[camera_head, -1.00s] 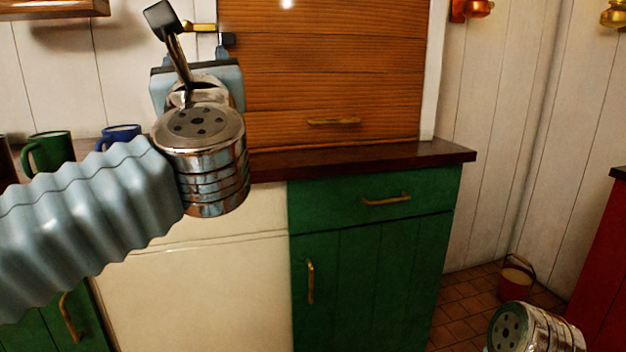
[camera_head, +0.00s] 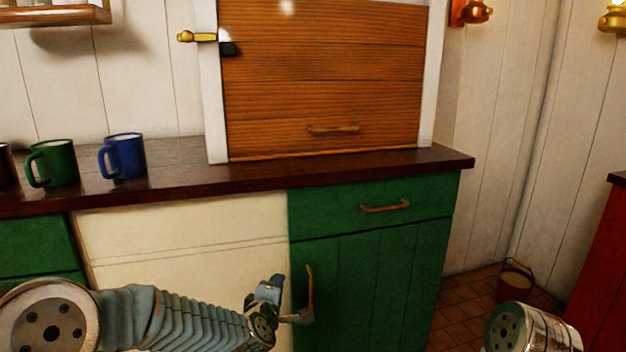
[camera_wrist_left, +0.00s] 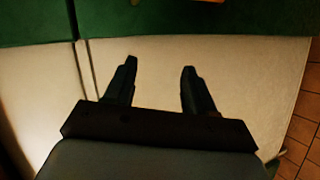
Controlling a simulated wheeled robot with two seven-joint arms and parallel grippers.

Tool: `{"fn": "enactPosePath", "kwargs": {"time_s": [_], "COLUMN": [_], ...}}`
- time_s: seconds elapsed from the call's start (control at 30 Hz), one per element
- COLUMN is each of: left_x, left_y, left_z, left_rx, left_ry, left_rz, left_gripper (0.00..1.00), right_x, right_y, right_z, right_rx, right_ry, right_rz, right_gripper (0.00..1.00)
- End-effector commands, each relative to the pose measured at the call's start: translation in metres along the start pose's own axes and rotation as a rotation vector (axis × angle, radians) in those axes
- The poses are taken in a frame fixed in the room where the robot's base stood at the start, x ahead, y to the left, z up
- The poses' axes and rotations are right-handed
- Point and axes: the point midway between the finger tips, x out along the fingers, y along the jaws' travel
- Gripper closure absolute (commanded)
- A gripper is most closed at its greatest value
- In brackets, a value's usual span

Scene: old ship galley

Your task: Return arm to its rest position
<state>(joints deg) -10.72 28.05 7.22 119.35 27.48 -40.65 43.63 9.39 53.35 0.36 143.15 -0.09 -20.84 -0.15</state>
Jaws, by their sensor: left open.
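My left arm (camera_head: 190,318) comes in low from the left. It hangs in front of the cream cabinet panel (camera_head: 190,230), below the counter's edge. Its wrist end is near the green cabinet door's handle (camera_head: 310,290); I cannot tell whether they touch. In the left wrist view my left gripper (camera_wrist_left: 159,65) is open, with nothing between its two dark fingers. The cream panel (camera_wrist_left: 235,75) lies behind them. My right gripper is not in view; only a metal joint of mine shows at the lower right.
The dark wooden counter (camera_head: 250,176) carries a green mug (camera_head: 60,163) and a blue mug (camera_head: 127,157) at left. A closed slatted wooden front (camera_head: 325,80) stands behind it. A red bucket (camera_head: 515,282) is on the tiled floor. A red cabinet (camera_head: 603,265) is at right.

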Motion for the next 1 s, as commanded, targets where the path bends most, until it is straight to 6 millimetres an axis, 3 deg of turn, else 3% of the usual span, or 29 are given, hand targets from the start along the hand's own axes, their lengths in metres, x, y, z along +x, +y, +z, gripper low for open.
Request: {"fn": "enactPosePath", "kwargs": {"time_s": [0.03,0.17,0.3,0.43,0.5,0.6,0.7,1.0], "left_x": [0.003,-0.010,-0.056,-0.115,-0.145,-0.177,-0.193,-0.197], "left_y": [-0.045,-0.159,-0.273,-0.350,-0.377,-0.400,-0.411,-0.413], "left_z": [0.002,0.011,0.023,0.036,0.043,0.050,0.053,0.054], "left_rx": [0.093,0.344,0.570,0.715,0.765,0.808,0.828,0.835], "left_ry": [-0.037,-0.188,-0.422,-0.664,-0.778,-0.900,-0.963,-0.978], "left_rz": [-0.090,-0.302,-0.500,-0.621,-0.656,-0.681,-0.688,-0.688], "left_gripper": [0.45,0.45,0.45,0.45,0.45,0.45,0.45,0.45], "right_x": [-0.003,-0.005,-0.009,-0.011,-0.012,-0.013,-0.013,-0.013], "right_y": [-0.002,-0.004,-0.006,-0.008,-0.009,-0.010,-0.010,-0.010], "right_z": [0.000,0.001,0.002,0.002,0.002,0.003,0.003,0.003], "right_rx": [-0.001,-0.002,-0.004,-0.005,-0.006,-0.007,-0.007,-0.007], "right_ry": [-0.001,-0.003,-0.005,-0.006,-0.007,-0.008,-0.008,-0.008], "right_rz": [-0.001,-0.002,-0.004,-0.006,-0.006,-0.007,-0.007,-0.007], "right_gripper": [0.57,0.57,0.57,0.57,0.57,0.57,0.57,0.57]}}
